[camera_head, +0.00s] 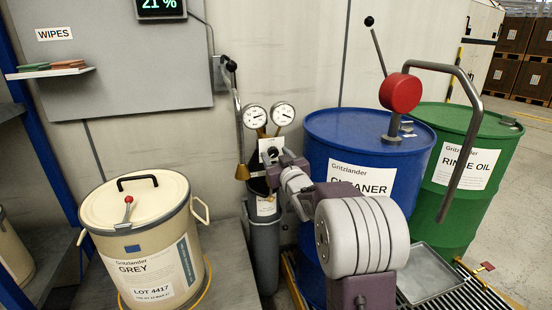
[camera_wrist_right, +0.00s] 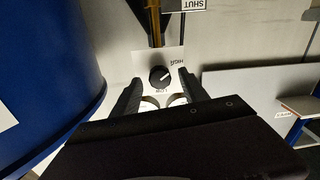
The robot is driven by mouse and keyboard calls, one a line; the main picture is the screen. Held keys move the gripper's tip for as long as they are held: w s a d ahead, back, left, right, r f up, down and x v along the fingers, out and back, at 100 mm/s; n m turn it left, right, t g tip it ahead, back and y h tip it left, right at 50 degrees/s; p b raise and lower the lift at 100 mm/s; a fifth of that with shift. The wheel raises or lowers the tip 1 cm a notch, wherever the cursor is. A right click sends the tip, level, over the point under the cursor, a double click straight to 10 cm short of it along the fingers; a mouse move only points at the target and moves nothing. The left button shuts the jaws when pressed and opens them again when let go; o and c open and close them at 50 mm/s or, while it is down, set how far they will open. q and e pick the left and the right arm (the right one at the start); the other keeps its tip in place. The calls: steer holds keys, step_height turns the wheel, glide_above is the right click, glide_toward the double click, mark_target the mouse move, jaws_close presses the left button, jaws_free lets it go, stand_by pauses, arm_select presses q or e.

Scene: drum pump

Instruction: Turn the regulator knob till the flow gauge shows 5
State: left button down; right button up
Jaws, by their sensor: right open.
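The regulator knob (camera_wrist_right: 159,76) is black and round with a pale pointer mark, on a white plate lettered HIGH and LOW in the right wrist view. My right gripper (camera_wrist_right: 160,80) is open, with one finger on each side of the knob and gaps between. In the head view my right gripper (camera_head: 272,156) is at the regulator and partly hides it. Two round white gauges, the left gauge (camera_head: 256,116) and the right gauge (camera_head: 283,113), stand above it. Their numbers are too small to read, and I cannot tell which is the flow gauge. My left gripper is out of view.
A grey cylinder (camera_head: 265,245) stands below the regulator. A cream GREY drum (camera_head: 150,240) is at left. A blue CLEANER drum (camera_head: 330,135) and a green RINSE OIL drum (camera_head: 465,125) stand at right. A curved metal pipe (camera_head: 470,115) rises over them.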

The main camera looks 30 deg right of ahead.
jaws_close()
steer(key=shift+n, duration=0.3)
